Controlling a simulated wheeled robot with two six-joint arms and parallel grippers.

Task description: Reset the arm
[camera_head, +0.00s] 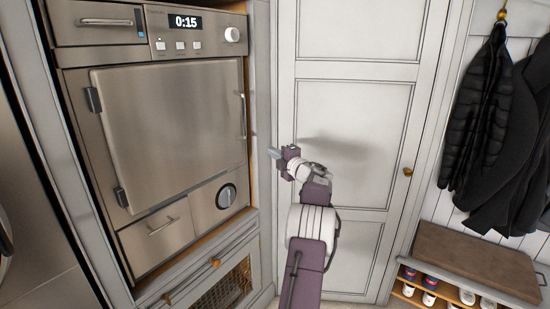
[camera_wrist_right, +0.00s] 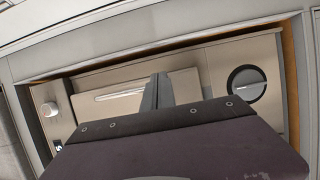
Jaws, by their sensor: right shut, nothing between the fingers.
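My right gripper (camera_head: 274,153) is at the end of my purple and white right arm, raised in front of the white door and just right of the built-in steel appliance. Its fingers are shut and hold nothing. In the right wrist view the fingers (camera_wrist_right: 157,92) stand together behind my dark wrist plate, with the appliance front beyond them. I see no contact between the gripper and the appliance. My left gripper is not in view.
The steel appliance (camera_head: 175,130) has its large door shut and its display (camera_head: 185,21) reads 0:15. A white panelled door (camera_head: 350,120) is shut behind my arm. At right, dark jackets (camera_head: 480,120) hang above a bench (camera_head: 475,262) with shoes under it.

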